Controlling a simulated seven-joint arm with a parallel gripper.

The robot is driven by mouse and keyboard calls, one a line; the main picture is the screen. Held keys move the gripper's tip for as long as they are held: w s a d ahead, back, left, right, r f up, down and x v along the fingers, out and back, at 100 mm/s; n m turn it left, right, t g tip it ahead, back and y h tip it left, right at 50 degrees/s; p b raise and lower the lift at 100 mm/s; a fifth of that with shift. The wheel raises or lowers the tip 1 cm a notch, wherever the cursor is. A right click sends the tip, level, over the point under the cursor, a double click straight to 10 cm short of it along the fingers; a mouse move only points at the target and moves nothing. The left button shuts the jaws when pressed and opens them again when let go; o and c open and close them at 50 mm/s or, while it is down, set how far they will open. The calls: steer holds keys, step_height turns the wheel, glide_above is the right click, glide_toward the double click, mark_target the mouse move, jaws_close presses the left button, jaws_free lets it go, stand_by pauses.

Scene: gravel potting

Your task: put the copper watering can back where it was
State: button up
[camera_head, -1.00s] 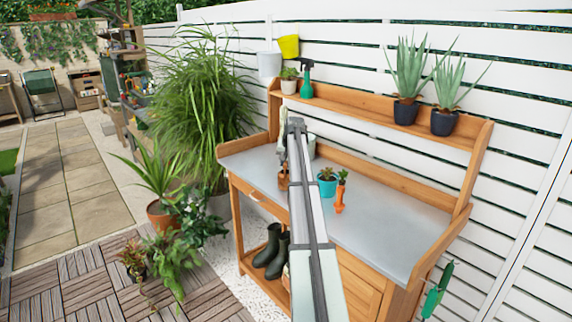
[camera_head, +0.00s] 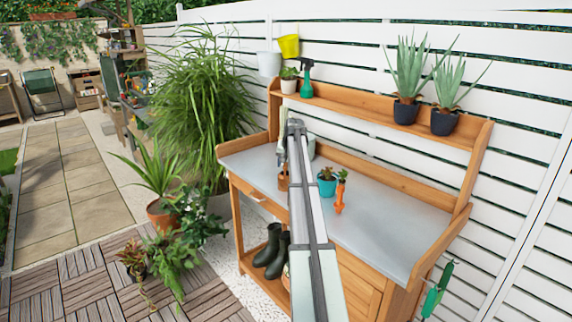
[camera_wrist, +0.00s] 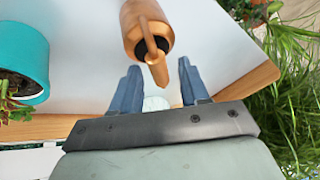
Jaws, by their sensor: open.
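The copper watering can (camera_wrist: 146,22) stands on the grey bench top (camera_wrist: 80,75), just beyond my fingertips in the wrist view. Its narrow handle or spout points toward my gripper and reaches down between the fingertips; I cannot tell which part it is. In the head view only a small copper-brown piece of the can (camera_head: 283,183) shows at the left of my arm. My gripper (camera_wrist: 157,72) is open, with one blue-grey finger at each side of that narrow part. A gap shows at both sides, so nothing is clamped. In the head view my arm hides the fingertips.
A turquoise pot (camera_head: 326,187) with a plant stands right of my arm, beside an orange object (camera_head: 340,197). It is also at the wrist view's left (camera_wrist: 28,55). The bench's right side is clear. The raised shelf (camera_head: 372,110) holds potted plants and a green spray bottle (camera_head: 306,82).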

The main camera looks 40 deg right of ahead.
steer(key=v, duration=1.2)
